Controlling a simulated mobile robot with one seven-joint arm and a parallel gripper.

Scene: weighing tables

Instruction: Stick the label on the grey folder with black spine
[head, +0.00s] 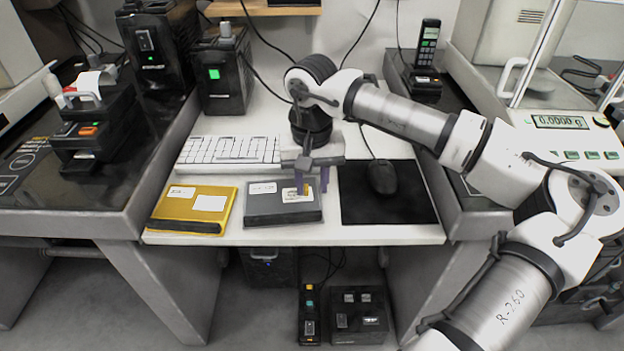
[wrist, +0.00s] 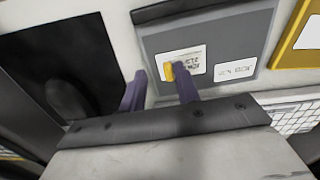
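The grey folder with a black spine (head: 262,205) lies flat near the front edge of the middle table, its spine toward the front. It bears a small white label (head: 262,187) at its left. A second white label with print lies on the folder's face (head: 291,197); in the wrist view this label (wrist: 190,60) looks flat and slightly tilted. My gripper (head: 312,188) is over the folder's right part, pointing down. In the wrist view its purple fingers (wrist: 160,72) stand apart. A small yellow patch sits at the right fingertip, over the label; I cannot tell what it is.
A yellow folder (head: 178,213) lies left of the grey one. A black mat (head: 410,207) with a mouse (head: 381,178) lies to the right. A keyboard (head: 228,150) is behind. Side tables hold a label printer (head: 90,120) and a balance (head: 560,122).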

